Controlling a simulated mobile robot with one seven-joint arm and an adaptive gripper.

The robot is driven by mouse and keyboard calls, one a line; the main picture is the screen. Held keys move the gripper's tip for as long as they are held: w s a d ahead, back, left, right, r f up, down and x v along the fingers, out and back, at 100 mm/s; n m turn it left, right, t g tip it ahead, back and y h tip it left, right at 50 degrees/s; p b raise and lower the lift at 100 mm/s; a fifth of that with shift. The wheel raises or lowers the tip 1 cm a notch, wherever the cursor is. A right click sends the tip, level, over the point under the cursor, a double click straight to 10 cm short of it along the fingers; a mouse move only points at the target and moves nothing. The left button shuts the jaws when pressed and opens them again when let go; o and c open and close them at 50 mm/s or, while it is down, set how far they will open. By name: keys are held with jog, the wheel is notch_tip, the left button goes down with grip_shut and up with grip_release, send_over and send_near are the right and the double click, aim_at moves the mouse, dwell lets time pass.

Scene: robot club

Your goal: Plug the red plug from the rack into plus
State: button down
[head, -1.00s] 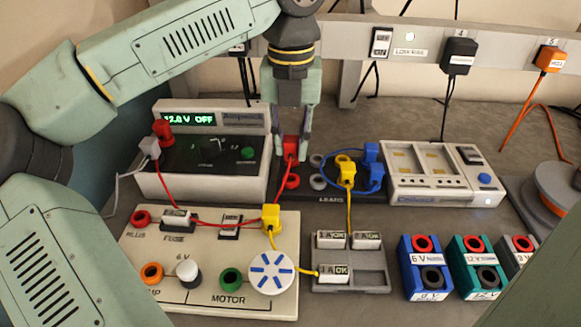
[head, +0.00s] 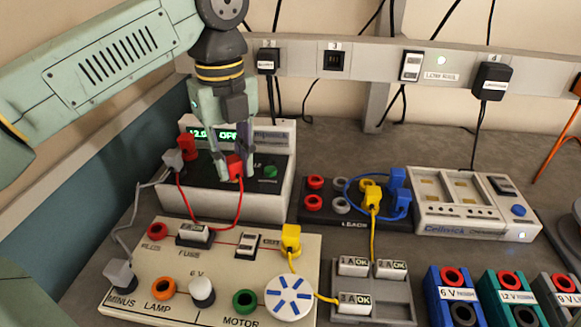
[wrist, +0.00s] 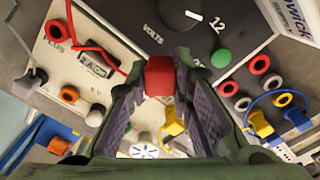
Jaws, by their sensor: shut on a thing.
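My gripper (head: 232,176) is shut on the red plug (head: 236,166), holding it in front of the power supply. In the wrist view the red plug (wrist: 160,77) sits between the fingers. Its red lead (head: 238,205) loops down and back up to the supply's left side, by another red plug (head: 187,145). The plus socket (head: 157,231) is an open red ring at the board's back left corner, below and left of my gripper. It also shows at the wrist view's upper left (wrist: 57,31). The leads rack (head: 325,215) shows two empty red sockets on its left.
The power supply (head: 265,190) reads about 12.0 V OFF. A grey lead joins it to a grey plug at minus (head: 121,274). The circuit board (head: 215,265) also carries a fuse, a switch, a yellow plug (head: 291,238) and a white knob. A fuse tray (head: 375,300) stands right.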

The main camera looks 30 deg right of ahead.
jog(key=w+a+n+b, duration=0.1)
jog(key=a+n+b, duration=0.1)
jog(key=a+n, duration=1.05)
jog(key=shift+a+f+m+b, duration=0.35)
jog(key=shift+f+m+b, duration=0.15)
jog(key=shift+f+b, duration=0.3)
jog(key=shift+a+f+m+b, duration=0.45)
jog(key=shift+f+b, duration=0.25)
jog(key=shift+f, duration=0.1)
jog(key=shift+a+f+m+b, duration=0.3)
jog(key=shift+f+m+b, duration=0.2)
jog(key=shift+f+b, duration=0.3)
jog(key=shift+f+b, duration=0.4)
jog(key=shift+f, duration=0.5)
dwell(0.5)
jog(key=c, duration=1.3)
grip_release()
jog(key=shift+c, duration=0.2)
